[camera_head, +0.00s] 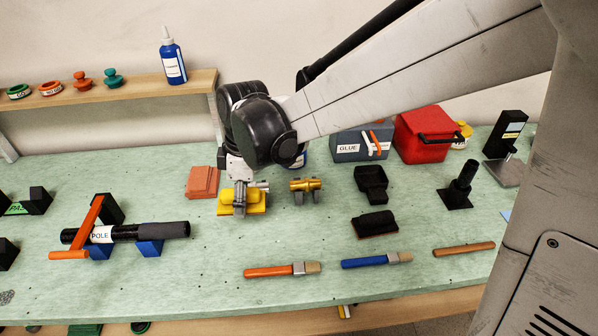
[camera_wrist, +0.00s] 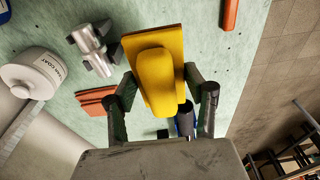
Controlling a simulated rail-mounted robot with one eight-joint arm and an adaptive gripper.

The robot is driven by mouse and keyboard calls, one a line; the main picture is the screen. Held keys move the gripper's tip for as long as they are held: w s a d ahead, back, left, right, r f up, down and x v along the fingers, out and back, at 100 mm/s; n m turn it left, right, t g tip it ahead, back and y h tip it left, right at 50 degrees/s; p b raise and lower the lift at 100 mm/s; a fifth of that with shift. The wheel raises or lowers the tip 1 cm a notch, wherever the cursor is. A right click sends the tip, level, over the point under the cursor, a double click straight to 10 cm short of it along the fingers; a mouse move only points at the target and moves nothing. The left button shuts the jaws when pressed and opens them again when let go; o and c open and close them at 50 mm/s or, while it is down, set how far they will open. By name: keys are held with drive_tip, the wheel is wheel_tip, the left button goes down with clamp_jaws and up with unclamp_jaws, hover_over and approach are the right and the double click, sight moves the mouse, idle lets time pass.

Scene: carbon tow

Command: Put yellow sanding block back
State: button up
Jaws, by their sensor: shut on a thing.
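The yellow sanding block (camera_head: 228,208) is under my gripper (camera_head: 241,204) in the head view, just right of the orange-red stack of sheets (camera_head: 202,181). In the wrist view the yellow block (camera_wrist: 155,72) lies between the two dark fingers of my gripper (camera_wrist: 162,88), with its rounded grip toward the camera and its flat base behind. My gripper is shut on it. The block is at or close above the green bench top; I cannot tell whether it touches. Part of the block is hidden by the fingers in the head view.
A small brass-coloured fixture (camera_head: 305,185) stands close to the right. The black pole (camera_head: 150,231) rests on blue supports to the left. Black blocks (camera_head: 375,224) stand further right. Brushes (camera_head: 280,270) lie along the front. The green bench top (camera_head: 210,260) is clear just in front of the block.

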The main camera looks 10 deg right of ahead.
drive_tip(key=s+d, duration=0.4)
drive_tip(key=s, duration=0.1)
hover_over(295, 235)
wheel_tip(295, 235, down, 6)
drive_tip(key=shift+w+a+r+b, duration=0.1)
drive_tip(key=shift+r+b, duration=0.1)
drive_tip(key=shift+b, duration=0.15)
drive_tip(key=shift+d+f, duration=0.1)
drive_tip(key=shift+d, duration=0.1)
drive_tip(key=shift+f+b, duration=0.3)
drive_tip(key=shift+f, duration=1.65)
drive_tip(key=shift+f, duration=0.15)
drive_tip(key=o, duration=1.2)
